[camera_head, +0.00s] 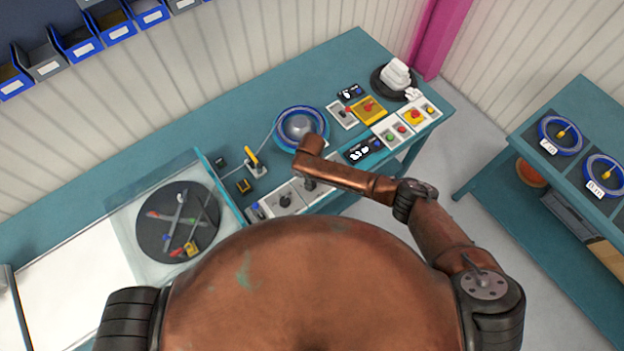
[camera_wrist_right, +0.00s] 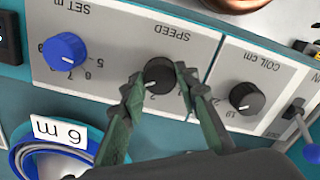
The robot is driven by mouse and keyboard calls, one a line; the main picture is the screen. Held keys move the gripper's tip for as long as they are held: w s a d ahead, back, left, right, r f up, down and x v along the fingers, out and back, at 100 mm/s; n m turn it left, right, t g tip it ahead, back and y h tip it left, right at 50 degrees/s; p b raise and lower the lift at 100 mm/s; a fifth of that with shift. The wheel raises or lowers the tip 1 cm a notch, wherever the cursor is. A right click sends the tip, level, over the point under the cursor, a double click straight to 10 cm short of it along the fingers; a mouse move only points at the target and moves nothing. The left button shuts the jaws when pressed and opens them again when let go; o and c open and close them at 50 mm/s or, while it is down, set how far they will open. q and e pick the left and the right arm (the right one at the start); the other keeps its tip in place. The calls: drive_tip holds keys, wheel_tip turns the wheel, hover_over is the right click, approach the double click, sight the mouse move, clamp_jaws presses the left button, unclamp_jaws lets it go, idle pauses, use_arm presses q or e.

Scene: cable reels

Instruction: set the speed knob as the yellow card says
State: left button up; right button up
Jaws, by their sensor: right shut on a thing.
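The black SPEED knob (camera_wrist_right: 159,75) sits on a light grey panel (camera_wrist_right: 110,75) in the right wrist view. Its printed label is upside down there. My right gripper (camera_wrist_right: 160,78) is shut on this knob, one dark green finger on each side. In the head view my right arm reaches over the panel (camera_head: 300,197), and the fingers are too small to make out. I cannot identify the yellow card. My left gripper is not in view.
A blue SET m knob (camera_wrist_right: 63,51) and a black COIL cm knob (camera_wrist_right: 246,97) flank the SPEED knob. A blue lever (camera_wrist_right: 308,152) stands at the right. A reel labelled 6 m (camera_wrist_right: 50,150) lies close by. The bench holds a blue-rimmed coiler (camera_head: 301,128) and button boxes (camera_head: 404,128).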

drive_tip(key=shift+w+a+r, duration=0.1)
drive_tip(key=shift+w, duration=0.05)
idle(0.3)
drive_tip(key=o, duration=1.1)
wheel_tip(320, 180, up, 12)
idle(0.3)
